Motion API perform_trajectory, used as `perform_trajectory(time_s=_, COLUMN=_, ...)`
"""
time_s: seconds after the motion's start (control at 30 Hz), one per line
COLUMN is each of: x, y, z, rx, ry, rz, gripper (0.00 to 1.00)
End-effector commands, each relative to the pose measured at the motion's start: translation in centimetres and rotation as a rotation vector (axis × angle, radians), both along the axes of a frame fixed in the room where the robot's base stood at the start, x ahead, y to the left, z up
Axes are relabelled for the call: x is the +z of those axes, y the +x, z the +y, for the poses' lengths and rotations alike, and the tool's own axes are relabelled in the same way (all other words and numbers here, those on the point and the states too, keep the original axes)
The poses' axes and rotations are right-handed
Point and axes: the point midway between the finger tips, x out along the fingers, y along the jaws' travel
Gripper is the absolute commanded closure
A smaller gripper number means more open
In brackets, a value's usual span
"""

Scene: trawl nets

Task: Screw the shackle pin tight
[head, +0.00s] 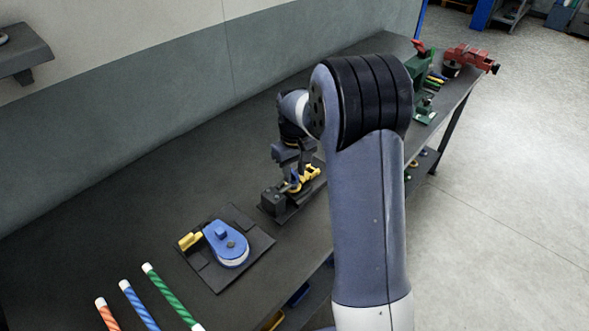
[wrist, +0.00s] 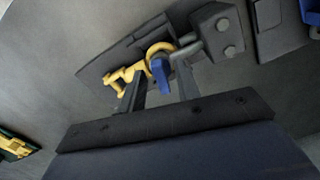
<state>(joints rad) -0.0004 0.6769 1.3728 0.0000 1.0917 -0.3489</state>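The shackle (wrist: 188,50) is a grey bow beside a dark block, seen in the wrist view. Its pin has a blue flat head (wrist: 160,72). A yellow hook with a ring (wrist: 130,75) lies by the shackle on a dark plate; it also shows in the head view (head: 312,174). My gripper (wrist: 161,78) is open, with one finger on each side of the blue pin head and visible gaps between. In the head view my gripper (head: 293,170) is low over this fixture, and the pin is mostly hidden there.
The dark block (head: 272,202) stands at the near end of the fixture. A blue pulley block (head: 228,245) lies on a plate nearer me on the bench (head: 150,190). Several striped rods (head: 138,305) lie at the front left. A red vise (head: 470,58) is at the far end.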

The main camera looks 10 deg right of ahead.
Motion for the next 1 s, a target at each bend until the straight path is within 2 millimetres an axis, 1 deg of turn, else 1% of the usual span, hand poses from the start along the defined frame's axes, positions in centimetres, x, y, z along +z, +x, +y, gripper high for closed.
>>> perform_trajectory(time_s=0.07, x=0.01, y=0.00, z=0.00, rx=0.000, ry=0.000, rz=0.000, gripper=0.70)
perform_trajectory(time_s=0.43, x=0.04, y=0.01, z=0.00, rx=0.000, ry=0.000, rz=0.000, gripper=1.00)
perform_trajectory(time_s=0.77, x=0.05, y=0.01, z=0.00, rx=-0.009, ry=0.000, rz=0.000, gripper=1.00)
perform_trajectory(time_s=1.0, x=0.03, y=0.00, z=0.05, rx=-0.088, ry=0.000, rz=0.000, gripper=1.00)
